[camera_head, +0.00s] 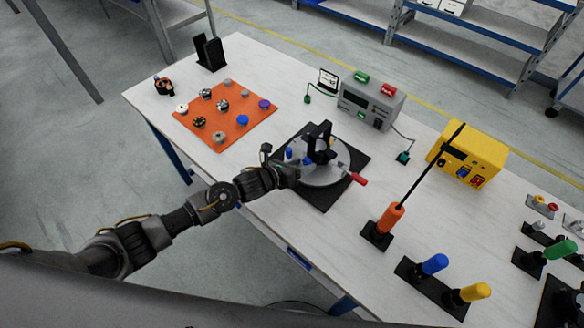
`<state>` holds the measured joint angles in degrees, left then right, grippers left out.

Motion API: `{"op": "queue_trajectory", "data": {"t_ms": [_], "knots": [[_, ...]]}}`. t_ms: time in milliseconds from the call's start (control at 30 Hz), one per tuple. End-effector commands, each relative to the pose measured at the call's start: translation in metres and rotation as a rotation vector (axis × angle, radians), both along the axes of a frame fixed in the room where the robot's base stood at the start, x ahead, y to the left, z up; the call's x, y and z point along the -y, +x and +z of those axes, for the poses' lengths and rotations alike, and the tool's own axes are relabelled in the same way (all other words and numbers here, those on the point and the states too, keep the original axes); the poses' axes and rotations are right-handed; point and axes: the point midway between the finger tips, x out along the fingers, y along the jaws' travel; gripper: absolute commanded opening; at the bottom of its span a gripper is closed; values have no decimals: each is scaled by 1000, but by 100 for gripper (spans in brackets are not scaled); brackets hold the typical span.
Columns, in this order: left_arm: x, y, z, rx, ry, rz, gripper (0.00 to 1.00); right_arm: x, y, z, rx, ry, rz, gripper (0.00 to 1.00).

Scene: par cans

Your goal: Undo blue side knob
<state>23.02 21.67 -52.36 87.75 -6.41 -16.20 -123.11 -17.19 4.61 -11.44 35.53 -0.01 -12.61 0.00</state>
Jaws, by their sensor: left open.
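A round grey fixture (321,171) with a black upright bracket (320,143) stands on a black square base plate (351,153) in the middle of the table. A small blue knob (289,153) shows on the left side of the bracket. A red handle (359,179) sticks out of the fixture on the right. My left gripper (280,164) is open at the left edge of the fixture, close to the blue knob. I cannot tell whether it touches the knob. It hides part of the fixture's left rim. My right gripper is not in view.
An orange mat (213,133) with several small knobs lies to the left. A grey box (368,107) with cables stands behind the fixture, and a yellow box (466,153) to the right. An orange-handled screwdriver (390,217) and blue and yellow handles stand at the front right.

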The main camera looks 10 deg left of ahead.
Motion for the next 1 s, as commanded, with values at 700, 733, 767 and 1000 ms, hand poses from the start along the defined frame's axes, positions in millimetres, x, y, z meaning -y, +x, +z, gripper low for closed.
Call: {"op": "queue_trajectory", "data": {"t_ms": [700, 733, 767, 1000], "knots": [[-65, -69, 36, 1, -1, 0, 50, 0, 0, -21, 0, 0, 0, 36], [-65, -70, 36, 1, -1, 0, 50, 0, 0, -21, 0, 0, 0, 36], [-65, -70, 36, 1, -1, 0, 50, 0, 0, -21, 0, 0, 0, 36], [-65, -70, 36, -2, -4, 2, 50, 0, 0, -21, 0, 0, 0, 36]]}}
